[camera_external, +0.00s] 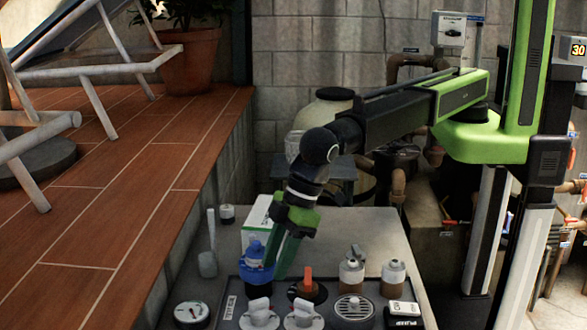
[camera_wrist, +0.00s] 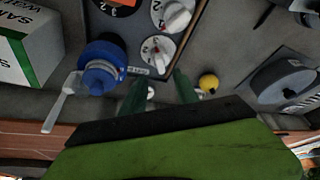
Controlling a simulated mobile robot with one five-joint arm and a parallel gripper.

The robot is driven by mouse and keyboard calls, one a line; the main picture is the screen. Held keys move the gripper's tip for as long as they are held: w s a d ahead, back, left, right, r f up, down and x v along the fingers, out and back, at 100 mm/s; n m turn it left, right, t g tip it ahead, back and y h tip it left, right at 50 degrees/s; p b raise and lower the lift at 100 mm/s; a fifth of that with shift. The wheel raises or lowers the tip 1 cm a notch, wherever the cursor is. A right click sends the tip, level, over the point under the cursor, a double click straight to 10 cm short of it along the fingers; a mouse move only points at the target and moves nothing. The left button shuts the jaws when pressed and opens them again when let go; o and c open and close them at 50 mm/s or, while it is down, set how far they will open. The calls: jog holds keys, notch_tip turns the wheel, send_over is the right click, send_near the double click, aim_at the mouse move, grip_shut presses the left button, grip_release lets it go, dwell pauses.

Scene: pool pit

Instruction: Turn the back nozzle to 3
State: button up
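Two white dial nozzles with raised handles stand at the front of the dark panel in the external view: the left one (camera_external: 258,313) and the right one (camera_external: 303,314). The wrist view shows a nearer dial (camera_wrist: 157,50) and a farther dial (camera_wrist: 174,14), both with numbers. An orange-handled dial (camera_external: 308,284) on a black numbered disc stands behind them. I cannot tell which one is the back nozzle, or what its pointer reads. My gripper (camera_external: 278,272) points down beside the blue-capped bottle. In the wrist view its green fingers (camera_wrist: 160,82) are apart, with nothing held between them.
The blue-capped bottle (camera_external: 256,262) stands close by the fingers. A white-green box (camera_external: 257,221), a white dipper (camera_external: 208,245) and a round gauge (camera_external: 191,313) are on the left. Two brown-and-white bottles (camera_external: 352,274) (camera_external: 393,276) and a round drain (camera_external: 354,306) are on the right.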

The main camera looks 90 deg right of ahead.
jog(key=p+v, duration=0.7)
jog(key=v, duration=0.2)
jog(key=shift+r, duration=0.2)
jog(key=shift+s, duration=0.1)
jog(key=shift+d, duration=0.1)
